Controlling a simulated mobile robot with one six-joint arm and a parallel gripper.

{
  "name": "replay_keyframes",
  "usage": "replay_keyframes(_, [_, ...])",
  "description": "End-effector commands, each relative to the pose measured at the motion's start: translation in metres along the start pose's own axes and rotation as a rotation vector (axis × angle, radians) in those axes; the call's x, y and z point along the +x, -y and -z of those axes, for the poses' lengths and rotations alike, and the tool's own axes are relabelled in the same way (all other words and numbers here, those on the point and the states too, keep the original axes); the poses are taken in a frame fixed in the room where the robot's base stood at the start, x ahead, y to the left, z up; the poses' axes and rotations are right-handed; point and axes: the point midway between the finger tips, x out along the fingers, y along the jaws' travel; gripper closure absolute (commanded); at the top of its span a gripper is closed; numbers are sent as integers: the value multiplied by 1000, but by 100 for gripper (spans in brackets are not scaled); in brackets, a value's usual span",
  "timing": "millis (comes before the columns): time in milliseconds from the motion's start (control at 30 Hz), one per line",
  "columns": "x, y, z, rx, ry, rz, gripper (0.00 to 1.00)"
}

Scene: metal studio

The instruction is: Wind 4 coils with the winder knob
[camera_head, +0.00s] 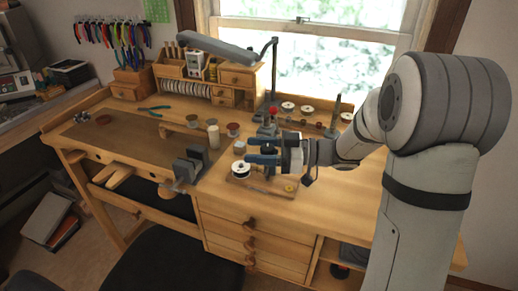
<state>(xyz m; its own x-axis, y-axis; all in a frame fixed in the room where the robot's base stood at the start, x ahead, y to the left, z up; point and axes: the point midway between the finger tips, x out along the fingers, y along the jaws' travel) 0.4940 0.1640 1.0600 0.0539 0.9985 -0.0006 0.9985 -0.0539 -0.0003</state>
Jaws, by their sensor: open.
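My gripper (252,154) reaches in from the right over the bench, its blue-grey fingers pointing left and apart. I see nothing held between them. Below it a small wooden board (262,187) lies near the bench's front edge. A black-and-white spool (241,170) stands at the board's left end, and a small yellow piece (289,187) sits at its right. A red ball-shaped knob (273,112) stands up just behind my gripper, on a grey device (267,130) that my gripper partly hides. I cannot tell which part is the winder knob. No wound coils can be made out.
A grey vise (191,167) is clamped at the bench's front edge, left of the board. Small spools (233,130) stand behind it. More spools (288,107) line the window side. A lamp (216,47) hangs over the organizer (229,77). The mat (118,139) has free room.

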Motion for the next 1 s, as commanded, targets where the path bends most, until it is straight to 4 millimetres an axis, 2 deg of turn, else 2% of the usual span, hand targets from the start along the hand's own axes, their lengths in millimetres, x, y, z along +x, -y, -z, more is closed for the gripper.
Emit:
replay_keyframes(167, [0, 0, 0, 0, 0, -1, 50])
replay_keyframes(700, [-1, 0, 0, 0, 0, -2, 93])
replay_keyframes(1000, [-2, -1, 0, 1, -1, -46, 93])
